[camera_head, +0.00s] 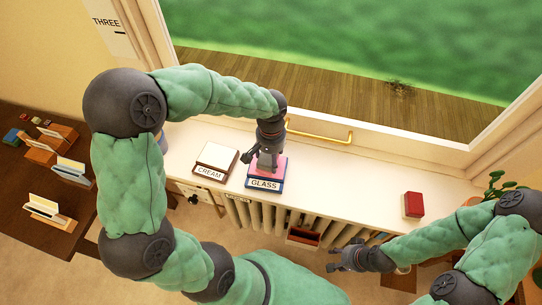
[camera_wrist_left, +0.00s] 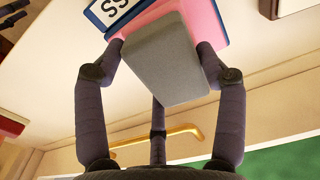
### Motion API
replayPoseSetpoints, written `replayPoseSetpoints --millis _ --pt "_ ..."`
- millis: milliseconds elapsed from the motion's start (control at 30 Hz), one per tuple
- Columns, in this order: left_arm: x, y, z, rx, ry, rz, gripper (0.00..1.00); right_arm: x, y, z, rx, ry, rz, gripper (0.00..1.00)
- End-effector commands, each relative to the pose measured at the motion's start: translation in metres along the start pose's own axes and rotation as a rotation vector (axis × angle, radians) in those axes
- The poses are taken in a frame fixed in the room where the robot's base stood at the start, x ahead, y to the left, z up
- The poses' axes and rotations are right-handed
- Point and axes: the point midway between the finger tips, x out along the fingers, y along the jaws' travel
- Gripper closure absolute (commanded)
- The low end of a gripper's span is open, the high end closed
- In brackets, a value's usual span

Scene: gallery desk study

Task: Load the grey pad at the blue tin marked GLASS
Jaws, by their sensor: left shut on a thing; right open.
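The blue tin marked GLASS (camera_head: 264,184) stands on the white sill, with a pink surface (camera_head: 281,166) showing inside its blue rim. My left gripper (camera_head: 262,160) is over the tin, pointing down. In the left wrist view its fingers (camera_wrist_left: 163,70) are shut on the grey pad (camera_wrist_left: 165,62), which lies in front of the pink surface (camera_wrist_left: 208,16). I cannot tell whether the pad touches the pink. Part of the tin's label (camera_wrist_left: 115,8) shows at the top there. My right gripper (camera_head: 340,260) is open and empty, low in front of the sill.
A brown tin marked CREAM (camera_head: 215,160) stands left of the GLASS tin. A red block (camera_head: 413,204) lies on the sill at right, near a plant (camera_head: 495,188). A yellow handle (camera_head: 320,133) is on the window frame behind. A dark desk (camera_head: 20,190) with card holders is at left.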

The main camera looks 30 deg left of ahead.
Motion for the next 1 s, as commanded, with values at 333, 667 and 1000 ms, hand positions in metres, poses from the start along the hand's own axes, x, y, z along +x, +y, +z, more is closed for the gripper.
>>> replayPoseSetpoints --millis 333,667,1000 --pt "-0.028 0.0 -0.001 0.0 0.002 0.0 0.55 -0.019 -0.007 0.001 0.0 0.0 0.0 0.54" --pt "-0.05 0.0 -0.001 0.0 0.003 0.0 0.55 -0.035 -0.012 0.001 0.0 0.0 0.0 0.54" --pt "-0.057 0.0 -0.001 0.0 0.002 0.0 0.55 -0.039 -0.014 0.001 0.0 0.0 0.0 0.54"
